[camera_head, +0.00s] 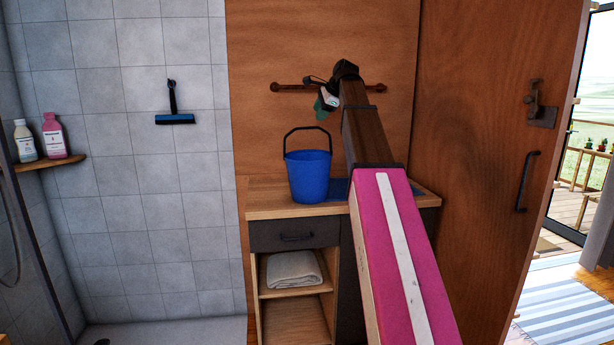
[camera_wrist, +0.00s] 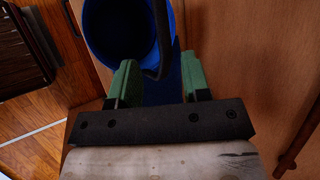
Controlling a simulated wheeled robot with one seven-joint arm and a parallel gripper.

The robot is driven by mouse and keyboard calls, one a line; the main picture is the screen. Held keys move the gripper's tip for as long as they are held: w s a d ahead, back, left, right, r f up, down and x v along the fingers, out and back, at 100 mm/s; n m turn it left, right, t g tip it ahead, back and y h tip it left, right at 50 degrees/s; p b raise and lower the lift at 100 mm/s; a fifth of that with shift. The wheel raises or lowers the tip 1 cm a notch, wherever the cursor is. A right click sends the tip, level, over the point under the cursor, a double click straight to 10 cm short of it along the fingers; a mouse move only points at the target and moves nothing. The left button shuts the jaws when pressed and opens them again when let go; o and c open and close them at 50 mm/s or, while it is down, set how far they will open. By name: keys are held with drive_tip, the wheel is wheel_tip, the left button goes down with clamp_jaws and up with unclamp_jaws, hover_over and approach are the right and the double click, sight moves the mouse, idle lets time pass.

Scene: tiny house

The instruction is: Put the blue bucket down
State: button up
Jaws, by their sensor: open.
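The blue bucket (camera_head: 308,176) stands upright on the wooden top of the cabinet (camera_head: 262,206), with its dark handle raised above the rim. In the wrist view the bucket (camera_wrist: 112,60) shows at the top, with its dark opening visible and the handle (camera_wrist: 160,35) running down toward the space between the fingers. My gripper (camera_head: 324,100) is above the bucket and a little to its right in the head view. In the wrist view my gripper (camera_wrist: 158,85) has its two green fingers apart, and nothing is clamped between them.
A folded towel (camera_head: 292,270) lies on the shelf below. A rail (camera_head: 290,87) is on the wooden wall behind my gripper. A wooden door (camera_head: 480,150) stands on the right. A squeegee (camera_head: 174,110) hangs on the tiled wall; bottles (camera_head: 53,138) stand on a corner shelf.

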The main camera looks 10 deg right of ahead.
sight(309, 128)
drive_tip(key=x, duration=0.9)
drive_tip(key=shift+w+f, duration=0.25)
drive_tip(key=shift+d, duration=0.1)
clamp_jaws()
